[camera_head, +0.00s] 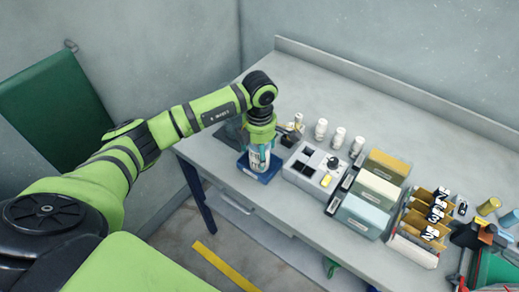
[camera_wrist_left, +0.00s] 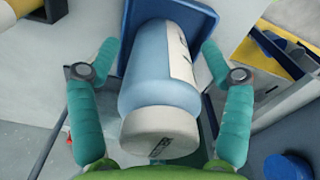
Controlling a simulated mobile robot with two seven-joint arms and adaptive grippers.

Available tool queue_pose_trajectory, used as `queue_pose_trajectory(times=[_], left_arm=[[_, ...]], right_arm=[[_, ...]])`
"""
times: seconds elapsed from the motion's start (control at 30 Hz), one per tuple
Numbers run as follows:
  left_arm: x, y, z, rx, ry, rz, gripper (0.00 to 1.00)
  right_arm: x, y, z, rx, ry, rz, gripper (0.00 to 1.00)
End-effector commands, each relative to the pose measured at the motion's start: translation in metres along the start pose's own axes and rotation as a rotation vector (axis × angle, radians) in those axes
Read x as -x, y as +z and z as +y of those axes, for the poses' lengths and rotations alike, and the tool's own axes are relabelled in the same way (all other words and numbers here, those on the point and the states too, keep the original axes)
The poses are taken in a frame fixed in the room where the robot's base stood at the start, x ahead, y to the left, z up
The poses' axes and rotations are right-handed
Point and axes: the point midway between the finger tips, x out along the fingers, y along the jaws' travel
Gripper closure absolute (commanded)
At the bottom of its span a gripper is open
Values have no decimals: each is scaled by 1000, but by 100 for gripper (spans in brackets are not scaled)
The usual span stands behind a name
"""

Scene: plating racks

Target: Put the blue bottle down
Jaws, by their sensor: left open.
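The blue bottle (camera_head: 259,158) stands upright on a blue tray (camera_head: 268,179) near the table's front edge. In the left wrist view the bottle (camera_wrist_left: 158,85) is pale blue with a white cap and a white label, and the blue tray (camera_wrist_left: 206,18) shows behind it. My left gripper (camera_head: 261,139) reaches down over the bottle from above. In the left wrist view the teal fingers of this gripper (camera_wrist_left: 157,62) are open, one on each side of the bottle, with visible gaps. My right gripper is not seen.
A grey rack (camera_head: 307,184) with dark square openings stands right of the tray. Several white bottles (camera_head: 339,138) stand behind it. Yellow, white and blue boxes (camera_head: 376,190) and a brown divided holder (camera_head: 425,222) follow to the right. The table's back is clear.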

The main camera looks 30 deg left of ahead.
Motion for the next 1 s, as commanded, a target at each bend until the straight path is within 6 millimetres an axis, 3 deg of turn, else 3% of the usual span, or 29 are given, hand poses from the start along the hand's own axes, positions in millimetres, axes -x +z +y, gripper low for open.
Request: queue_pose_trajectory(times=[0.1,0.23,0.7,1.0], left_arm=[[5,0,0,0,0,0,21],[17,1,2,-1,6,-4,21],[109,0,1,0,3,-2,21],[124,0,0,0,-1,0,21]], right_arm=[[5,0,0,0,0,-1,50],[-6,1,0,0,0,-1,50],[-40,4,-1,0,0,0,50],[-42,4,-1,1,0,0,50]])
